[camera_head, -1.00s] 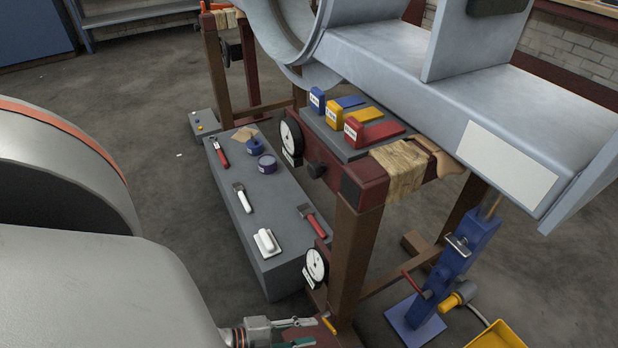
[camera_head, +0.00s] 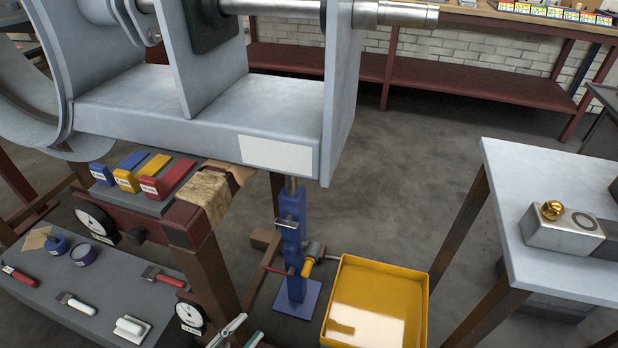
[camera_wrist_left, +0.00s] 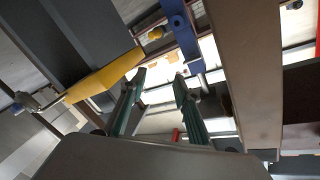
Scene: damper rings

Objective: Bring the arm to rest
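My left gripper (camera_head: 230,332) shows at the bottom edge of the head view, in front of the trestle's wooden leg, with only its fingers in the picture. In the left wrist view my left gripper (camera_wrist_left: 160,82) has its two green-padded fingers apart, with nothing between them. The rest of the left arm is out of the head view. My right gripper is in neither view.
A yellow tray (camera_head: 424,310) and a blue jack (camera_head: 291,250) stand on the floor right of the wooden trestle (camera_head: 212,265). A grey bench with tools (camera_head: 40,290) is at left. A white-topped table (camera_head: 520,190) stands at right. Open floor (camera_head: 400,190) lies between.

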